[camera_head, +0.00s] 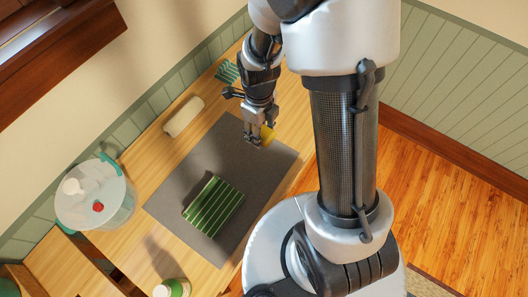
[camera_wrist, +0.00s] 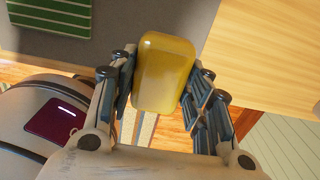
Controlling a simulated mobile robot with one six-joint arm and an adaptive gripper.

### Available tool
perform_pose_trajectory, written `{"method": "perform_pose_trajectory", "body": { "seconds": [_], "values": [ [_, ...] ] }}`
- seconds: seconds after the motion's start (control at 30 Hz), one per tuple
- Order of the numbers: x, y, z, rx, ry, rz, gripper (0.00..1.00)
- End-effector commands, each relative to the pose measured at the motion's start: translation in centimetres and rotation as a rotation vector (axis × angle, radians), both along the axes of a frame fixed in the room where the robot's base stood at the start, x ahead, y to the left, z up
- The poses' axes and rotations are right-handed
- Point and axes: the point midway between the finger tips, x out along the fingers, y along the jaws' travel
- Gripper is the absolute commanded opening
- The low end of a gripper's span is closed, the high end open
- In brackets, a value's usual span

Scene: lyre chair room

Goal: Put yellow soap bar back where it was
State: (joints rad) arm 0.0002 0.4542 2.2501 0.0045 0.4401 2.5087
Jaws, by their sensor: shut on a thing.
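The yellow soap bar (camera_wrist: 166,72) is between the two fingers of my gripper (camera_wrist: 160,85) in the wrist view. My gripper is shut on it. I cannot tell exactly how high the bar is above the mat. No mark of the bar's former place shows.
A green striped cloth or block (camera_head: 213,206) lies on the mat. A white roll-like object (camera_head: 184,117) and a green striped item (camera_head: 228,72) lie on the wooden table (camera_head: 160,150). A clear bucket (camera_head: 96,208) stands left. A green-and-white container (camera_head: 172,288) stands at the near edge.

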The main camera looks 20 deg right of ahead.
Motion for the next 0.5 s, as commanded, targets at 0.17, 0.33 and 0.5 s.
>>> {"method": "perform_pose_trajectory", "body": {
  "seconds": [0.17, 0.33, 0.5],
  "values": [
    [-0.1, 0.0, -5.5, 0.000, 0.005, 0.000, 0.22],
    [0.0, 0.0, -9.3, 0.000, 0.002, -0.001, 0.22],
    [0.1, 0.0, -10.8, 0.000, -0.001, 0.000, 0.22]
  ]
}}
